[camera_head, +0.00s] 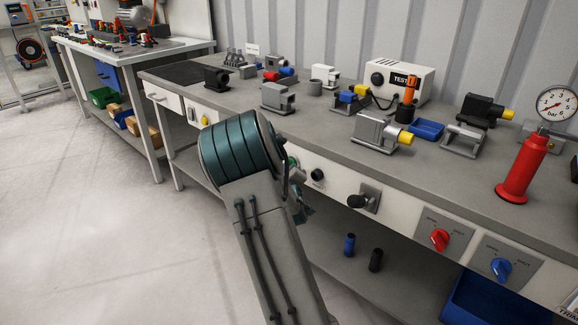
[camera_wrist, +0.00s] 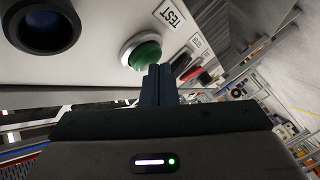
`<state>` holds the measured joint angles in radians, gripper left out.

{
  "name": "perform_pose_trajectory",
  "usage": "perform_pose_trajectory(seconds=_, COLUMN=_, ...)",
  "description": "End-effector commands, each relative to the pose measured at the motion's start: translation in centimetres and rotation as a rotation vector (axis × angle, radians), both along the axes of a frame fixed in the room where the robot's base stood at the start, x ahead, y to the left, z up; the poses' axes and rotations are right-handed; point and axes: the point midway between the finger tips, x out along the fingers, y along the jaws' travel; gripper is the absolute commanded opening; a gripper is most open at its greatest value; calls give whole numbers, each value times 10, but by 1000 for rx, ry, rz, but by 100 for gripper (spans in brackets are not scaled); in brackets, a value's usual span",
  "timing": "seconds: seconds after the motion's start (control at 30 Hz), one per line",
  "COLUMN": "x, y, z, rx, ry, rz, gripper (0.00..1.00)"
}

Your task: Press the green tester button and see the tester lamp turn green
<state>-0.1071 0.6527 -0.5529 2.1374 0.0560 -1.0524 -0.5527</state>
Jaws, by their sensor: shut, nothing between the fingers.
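The green button (camera_wrist: 146,52), in a pale round collar, shows in the wrist view on the white bench front, beside a TEST label (camera_wrist: 169,15). My gripper (camera_wrist: 159,70) is shut and empty. Its fingertips are at the button's lower edge in the picture; I cannot tell whether they touch it. The button does not look clearly pushed in. In the head view my arm hides most of the button and gripper. The white tester box (camera_head: 411,75) marked TEST stands at the back of the bench. I cannot make out a lit green lamp.
A dark round socket (camera_wrist: 43,22) sits beside the button in the wrist view. Along the bench front are a black knob (camera_head: 358,201), a red switch (camera_head: 439,239) and a blue switch (camera_head: 501,268). The bench top (camera_head: 335,150) holds several grey fixtures. Open floor lies left.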

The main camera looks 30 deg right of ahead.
Motion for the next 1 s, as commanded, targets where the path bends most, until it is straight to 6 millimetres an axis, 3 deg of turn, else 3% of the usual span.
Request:
perform_pose_trajectory(seconds=0.37, x=0, y=-3, z=0, rx=0, ry=0, rz=-1, gripper=0)
perform_pose_trajectory(seconds=0.73, x=-5, y=13, z=-1, rx=0, ry=-1, rz=-1, gripper=0)
perform_pose_trajectory(seconds=1.0, x=-6, y=14, z=0, rx=0, ry=-1, rz=-1, gripper=0)
